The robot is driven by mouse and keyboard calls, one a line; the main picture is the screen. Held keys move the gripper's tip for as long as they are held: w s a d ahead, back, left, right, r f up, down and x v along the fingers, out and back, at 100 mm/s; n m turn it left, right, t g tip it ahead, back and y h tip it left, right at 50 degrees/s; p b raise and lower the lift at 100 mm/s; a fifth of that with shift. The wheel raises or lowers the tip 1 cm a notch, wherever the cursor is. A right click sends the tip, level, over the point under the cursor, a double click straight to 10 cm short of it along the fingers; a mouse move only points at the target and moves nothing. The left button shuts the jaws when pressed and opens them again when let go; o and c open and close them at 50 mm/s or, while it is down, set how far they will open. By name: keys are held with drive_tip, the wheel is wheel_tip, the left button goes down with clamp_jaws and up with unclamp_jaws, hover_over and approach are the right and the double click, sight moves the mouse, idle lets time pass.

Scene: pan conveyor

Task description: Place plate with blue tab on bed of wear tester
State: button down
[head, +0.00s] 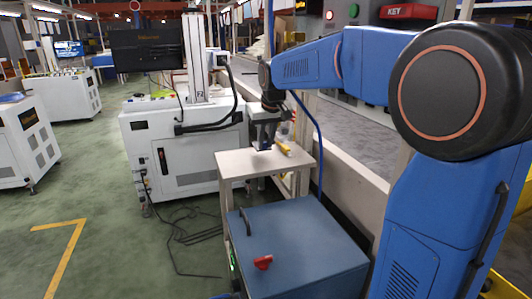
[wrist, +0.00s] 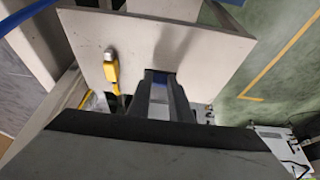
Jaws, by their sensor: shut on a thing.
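My gripper (head: 264,138) is low over a small pale table (head: 238,165). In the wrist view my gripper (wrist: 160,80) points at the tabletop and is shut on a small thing.
A yellow object (head: 283,147) lies on the table beside my gripper; it also shows in the wrist view (wrist: 112,68). A white machine (head: 185,160) with a column and monitor stands behind to the left. A blue cabinet (head: 300,245) stands in front. Green floor is open at left.

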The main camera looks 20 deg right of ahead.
sight(263, 161)
drive_tip(key=shift+f, duration=2.05)
drive_tip(key=shift+f, duration=0.1)
drive_tip(key=c, duration=1.6)
unclamp_jaws()
drive_tip(key=v, duration=1.2)
drive_tip(key=s+f, duration=0.6)
drive_tip(key=s, duration=0.5)
drive_tip(key=s+f, duration=0.7)
drive_tip(key=s, duration=0.5)
drive_tip(key=s+d+f, duration=0.1)
drive_tip(key=s+f, duration=0.5)
drive_tip(key=s, duration=0.6)
drive_tip(key=shift+s+f, duration=0.2)
drive_tip(key=shift+s, duration=0.05)
